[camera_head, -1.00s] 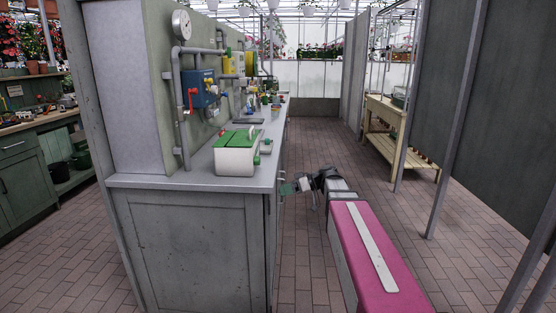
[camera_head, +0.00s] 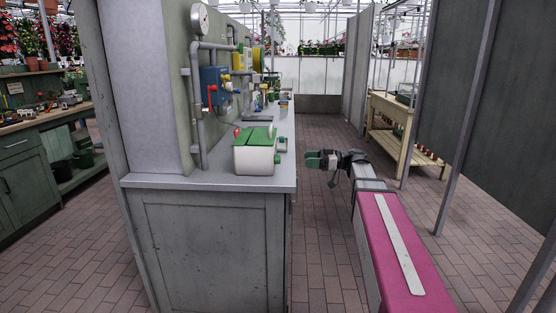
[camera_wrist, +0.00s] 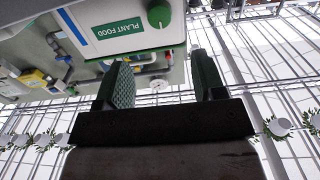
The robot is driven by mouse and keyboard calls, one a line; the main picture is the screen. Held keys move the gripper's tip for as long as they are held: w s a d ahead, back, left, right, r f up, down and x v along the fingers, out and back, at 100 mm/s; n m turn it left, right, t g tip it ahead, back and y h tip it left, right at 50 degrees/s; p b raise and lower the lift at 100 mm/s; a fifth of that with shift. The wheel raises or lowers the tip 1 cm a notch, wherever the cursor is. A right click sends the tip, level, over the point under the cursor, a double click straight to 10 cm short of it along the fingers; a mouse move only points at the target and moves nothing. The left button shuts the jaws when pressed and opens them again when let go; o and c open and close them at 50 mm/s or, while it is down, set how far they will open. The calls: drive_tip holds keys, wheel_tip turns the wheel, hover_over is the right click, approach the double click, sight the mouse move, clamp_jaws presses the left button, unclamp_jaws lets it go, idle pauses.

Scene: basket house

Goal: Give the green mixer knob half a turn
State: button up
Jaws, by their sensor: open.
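The green knob (camera_wrist: 158,15) sticks out of a white box (camera_wrist: 120,35) with a green "PLANT FOOD" label (camera_wrist: 117,30) in the wrist view. In the head view the white box (camera_head: 256,160) with a green top stands on the grey counter; a small green part (camera_head: 277,158) on its right side looks like the knob. My gripper (camera_head: 309,160) is right of the box, past the counter's edge, about level with the box. In the wrist view my gripper (camera_wrist: 162,78) is open and empty. The knob is beyond the fingertips, apart from them.
The counter (camera_head: 215,182) carries bottles and small things farther back. Pipes, a gauge (camera_head: 199,18) and a blue unit (camera_head: 215,90) are on the wall behind the box. A wooden bench (camera_head: 398,130) stands at the right. The tiled aisle between is clear.

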sight(278, 159)
drive_tip(key=a, duration=1)
drive_tip(key=shift+w+a, duration=0.2)
drive_tip(key=shift+a, duration=0.15)
drive_tip(key=c, duration=0.9)
